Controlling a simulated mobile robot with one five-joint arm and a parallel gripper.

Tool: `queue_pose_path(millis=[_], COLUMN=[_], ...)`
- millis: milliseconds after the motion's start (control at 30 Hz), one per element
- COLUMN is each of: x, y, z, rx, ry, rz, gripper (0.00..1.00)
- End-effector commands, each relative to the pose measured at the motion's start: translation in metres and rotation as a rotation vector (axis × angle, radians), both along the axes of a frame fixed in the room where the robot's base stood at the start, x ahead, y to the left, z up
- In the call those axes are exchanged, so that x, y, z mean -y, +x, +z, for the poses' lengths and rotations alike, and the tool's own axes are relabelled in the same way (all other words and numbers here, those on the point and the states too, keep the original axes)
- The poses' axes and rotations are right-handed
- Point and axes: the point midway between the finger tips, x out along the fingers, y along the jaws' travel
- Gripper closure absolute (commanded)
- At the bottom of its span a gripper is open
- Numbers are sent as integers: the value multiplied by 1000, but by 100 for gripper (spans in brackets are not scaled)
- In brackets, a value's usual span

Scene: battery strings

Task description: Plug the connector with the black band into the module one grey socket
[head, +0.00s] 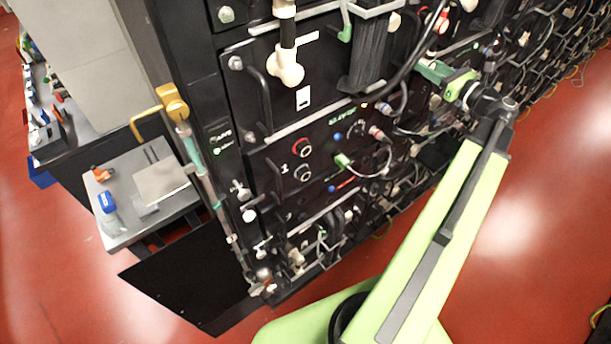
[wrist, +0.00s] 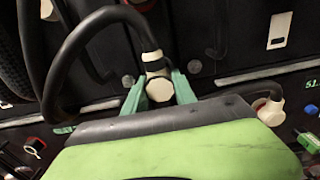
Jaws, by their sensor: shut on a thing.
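My gripper (head: 432,70) is in front of the rack at upper right in the head view. In the wrist view its green fingers (wrist: 160,88) are shut on a white connector (wrist: 158,86) with a dark band near its cable end. A thick black cable loops from it to the left. In the head view the held connector is hard to make out. Module one, marked "1", has a grey-ringed socket (head: 302,172) below a red-ringed socket (head: 302,148). Both look empty. My gripper is up and right of them, apart. I cannot pick out the grey socket in the wrist view.
A white elbow connector (head: 286,66) sits on the module above. Handles, cables and small connectors (head: 342,160) crowd module one's front. A white connector with a red ring (wrist: 270,112) is right of my gripper. A side table (head: 130,240) with tools stands left.

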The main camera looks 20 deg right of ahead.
Motion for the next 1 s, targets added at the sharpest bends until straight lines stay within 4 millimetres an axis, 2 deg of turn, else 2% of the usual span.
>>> queue_pose_path(millis=[1000], x=[6], y=[-28], z=[0], rx=[1], ry=[0], rz=[1], gripper=[100])
